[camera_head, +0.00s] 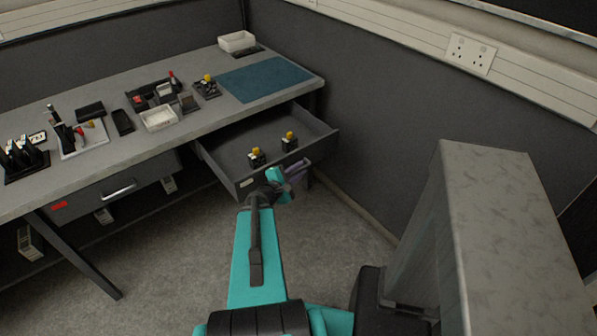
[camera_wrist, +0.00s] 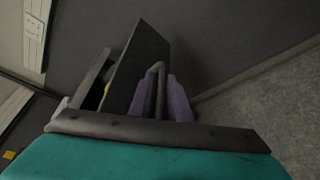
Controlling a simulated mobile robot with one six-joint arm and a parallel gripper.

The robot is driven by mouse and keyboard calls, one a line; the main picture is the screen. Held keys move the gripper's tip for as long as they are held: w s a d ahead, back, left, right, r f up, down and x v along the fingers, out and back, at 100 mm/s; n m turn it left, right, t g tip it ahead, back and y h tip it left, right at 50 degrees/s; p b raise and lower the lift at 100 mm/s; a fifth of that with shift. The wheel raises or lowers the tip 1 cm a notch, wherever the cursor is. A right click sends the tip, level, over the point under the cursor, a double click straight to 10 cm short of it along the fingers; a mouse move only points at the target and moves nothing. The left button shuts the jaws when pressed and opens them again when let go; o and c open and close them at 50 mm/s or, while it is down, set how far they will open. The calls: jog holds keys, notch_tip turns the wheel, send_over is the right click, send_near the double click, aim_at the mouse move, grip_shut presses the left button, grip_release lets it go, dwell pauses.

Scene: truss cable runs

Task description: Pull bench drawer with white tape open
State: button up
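The bench drawer with white tape (camera_head: 246,183) stands pulled well out from under the right part of the bench. The white tape is a small patch on the left of its front. Inside are two dark items with yellow tops (camera_head: 257,157) (camera_head: 290,142). My gripper (camera_head: 297,169) is at the drawer's front, and its purple fingers show beside the handle. In the wrist view, the grey bar handle (camera_wrist: 157,78) stands between the two purple fingers of my gripper (camera_wrist: 160,100), which look shut on it. The dark drawer front (camera_wrist: 140,62) is just beyond. My arm hides part of the front.
The bench top (camera_head: 205,125) carries trays, tools and a blue mat (camera_head: 264,79). A second drawer with red tape (camera_head: 59,205) is shut at the left. A wall with a socket trunking (camera_head: 470,54) runs along the right. The floor (camera_head: 165,255) before the bench is clear.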

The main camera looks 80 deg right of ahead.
jog(key=shift+b+v, duration=0.3)
jog(key=shift+v, duration=1.05)
jog(key=shift+a+r+p, duration=0.1)
jog(key=shift+r+p, duration=0.1)
jog(key=shift+p, duration=0.35)
jog(key=p+v, duration=1)
jog(key=shift+a+p, duration=0.2)
jog(key=shift+p, duration=0.2)
jog(key=shift+w+f, duration=0.15)
